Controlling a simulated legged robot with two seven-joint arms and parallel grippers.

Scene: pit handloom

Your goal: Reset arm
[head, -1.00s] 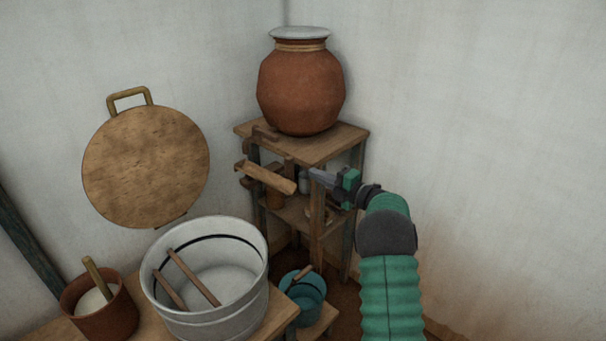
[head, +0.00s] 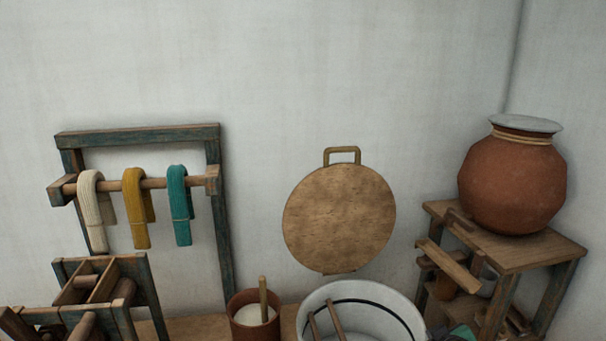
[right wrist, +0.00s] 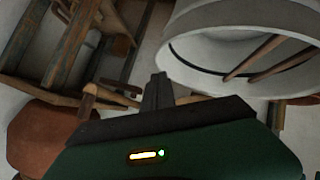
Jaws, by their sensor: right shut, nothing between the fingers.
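My right gripper (right wrist: 158,90) shows in the right wrist view with its dark fingers together and nothing between them. It is near the rim of a pale metal tub (right wrist: 190,75). In the head view only a small green and dark part of my right arm shows at the bottom edge, between the tub (head: 400,305) and the wooden stand (head: 500,253); its fingers cannot be made out there. My left gripper is in neither view.
A clay pot (head: 512,185) tops the stand. A round wooden board (head: 340,220) hangs on the wall. A rack (head: 140,135) holds white, yellow and teal yarn hanks. A brown pot (head: 250,325) stands left of the tub. The upper wall area is clear.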

